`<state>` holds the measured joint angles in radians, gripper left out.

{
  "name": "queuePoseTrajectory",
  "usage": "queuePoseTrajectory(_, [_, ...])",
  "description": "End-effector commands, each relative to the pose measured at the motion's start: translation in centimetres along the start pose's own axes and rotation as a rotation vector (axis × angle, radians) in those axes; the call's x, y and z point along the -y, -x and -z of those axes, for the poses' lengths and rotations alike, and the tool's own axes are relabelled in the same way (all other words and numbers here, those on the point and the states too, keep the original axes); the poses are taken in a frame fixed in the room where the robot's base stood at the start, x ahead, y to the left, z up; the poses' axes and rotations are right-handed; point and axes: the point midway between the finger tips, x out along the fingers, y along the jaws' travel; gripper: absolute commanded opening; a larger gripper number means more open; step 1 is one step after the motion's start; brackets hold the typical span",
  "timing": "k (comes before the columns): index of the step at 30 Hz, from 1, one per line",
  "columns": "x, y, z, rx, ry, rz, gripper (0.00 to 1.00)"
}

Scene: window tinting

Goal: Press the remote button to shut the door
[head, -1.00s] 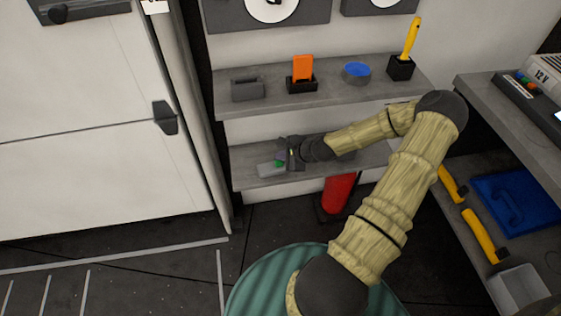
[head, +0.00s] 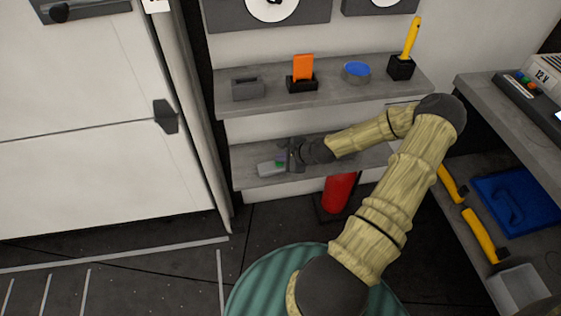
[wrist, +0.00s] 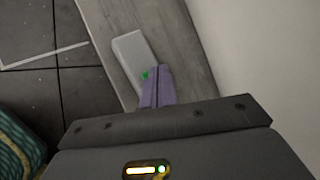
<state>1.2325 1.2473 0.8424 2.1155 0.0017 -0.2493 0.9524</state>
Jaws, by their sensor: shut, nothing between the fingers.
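The remote (head: 268,168) is a small light grey box with a green button (head: 280,163), lying on the lower shelf (head: 245,155). In the wrist view the remote (wrist: 132,58) lies along the shelf, and part of its green button (wrist: 146,74) shows just beside my fingertips. My gripper (head: 286,160) is shut and empty, its fingertips (wrist: 155,72) at the button end of the remote. Whether they touch the button I cannot tell. The white door (head: 80,130) with a dark handle (head: 165,117) stands at the left in the head view.
The upper shelf (head: 325,97) holds a grey holder (head: 247,89), an orange item (head: 303,67), a blue-topped tin (head: 357,71) and a yellow-handled tool (head: 411,38). A red cylinder (head: 339,193) stands below the lower shelf. A bench (head: 500,105) stands at the right.

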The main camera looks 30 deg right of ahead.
Motion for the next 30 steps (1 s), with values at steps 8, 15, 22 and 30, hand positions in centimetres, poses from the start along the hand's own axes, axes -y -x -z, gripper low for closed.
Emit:
queuePoseTrajectory(8, [-0.19, -0.29, 0.04, 0.001, 0.001, -0.001, 0.00])
queuePoseTrajectory(15, [-0.35, -0.54, -0.01, 0.003, 0.004, -0.003, 0.00])
queuePoseTrajectory(22, [-0.48, -0.74, 0.03, 0.004, 0.005, -0.004, 0.00])
queuePoseTrajectory(30, [-0.51, -0.75, 0.05, 0.004, 0.005, -0.004, 0.00])
